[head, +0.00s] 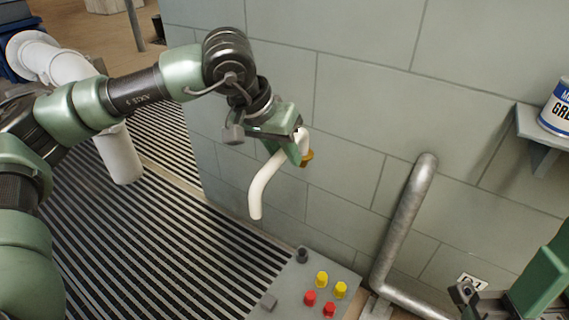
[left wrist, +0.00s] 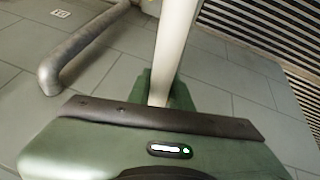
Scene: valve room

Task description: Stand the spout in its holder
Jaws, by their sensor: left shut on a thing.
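The spout is a white bent tube (head: 264,186) with a brass-coloured end (head: 307,158). My left gripper (head: 298,146) is shut on it in front of the grey wall, and the long white part hangs down to the left. In the left wrist view the white tube (left wrist: 174,45) runs up from between the green fingers (left wrist: 160,92). A small dark round cup (head: 302,254), which looks like the holder, stands on the grey panel below and right of the spout's lower end, apart from it. My right gripper (head: 466,294) is partly in view at the lower right; its jaw opening is unclear.
The grey panel (head: 283,286) also carries yellow knobs (head: 322,279) and red knobs (head: 310,297). A metal pipe (head: 404,220) rises along the wall to the right. A shelf (head: 543,128) holds a can (head: 557,107). Floor grating (head: 130,250) lies left.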

